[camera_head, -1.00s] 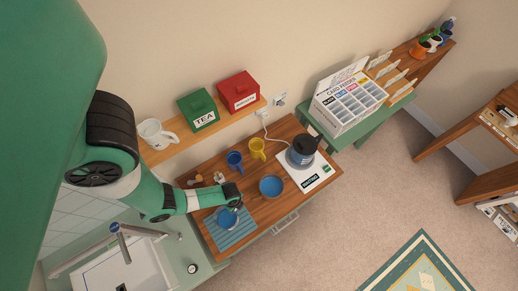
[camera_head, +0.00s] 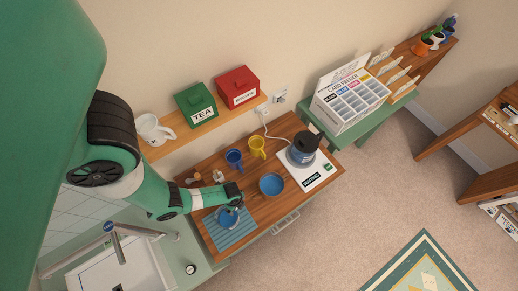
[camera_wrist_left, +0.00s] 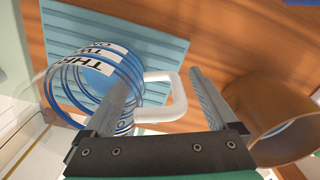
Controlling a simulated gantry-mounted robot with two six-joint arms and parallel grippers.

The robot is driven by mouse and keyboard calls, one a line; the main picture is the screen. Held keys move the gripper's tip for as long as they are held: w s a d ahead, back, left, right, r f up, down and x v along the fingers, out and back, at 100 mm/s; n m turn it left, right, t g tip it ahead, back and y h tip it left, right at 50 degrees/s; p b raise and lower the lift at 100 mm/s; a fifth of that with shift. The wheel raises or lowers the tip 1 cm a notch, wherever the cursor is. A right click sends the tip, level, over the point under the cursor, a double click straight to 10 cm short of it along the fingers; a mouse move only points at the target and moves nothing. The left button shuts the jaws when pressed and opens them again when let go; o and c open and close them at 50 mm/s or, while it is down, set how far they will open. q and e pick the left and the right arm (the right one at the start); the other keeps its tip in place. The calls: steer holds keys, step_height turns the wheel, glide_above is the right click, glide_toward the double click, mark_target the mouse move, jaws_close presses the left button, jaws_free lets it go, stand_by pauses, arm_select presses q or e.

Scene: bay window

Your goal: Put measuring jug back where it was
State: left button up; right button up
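The measuring jug (camera_head: 227,217) is clear with blue rings and stands on the blue ribbed mat (camera_head: 232,237) at the front left of the wooden counter. In the left wrist view the jug (camera_wrist_left: 75,80) shows printed labels and a white handle (camera_wrist_left: 178,100). My left gripper (camera_head: 236,203) is right at the jug. In the wrist view its two fingers (camera_wrist_left: 165,90) are apart, with the handle showing between them. The left finger overlaps the jug wall in the picture; I cannot tell whether it touches. My right gripper is not in view.
A brown cylindrical vessel (camera_wrist_left: 280,110) is close beside the right finger. A blue bowl (camera_head: 271,185), a blue mug (camera_head: 234,158), a yellow mug (camera_head: 257,146) and a kettle (camera_head: 303,150) on a white board stand on the counter (camera_head: 290,205). The sink (camera_head: 120,270) is at front left.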

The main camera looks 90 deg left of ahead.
arm_select(q)
step_height(320, 180, up, 12)
steer(key=p, duration=1.1)
steer(key=shift+r, duration=0.2)
steer(key=shift+f, duration=0.1)
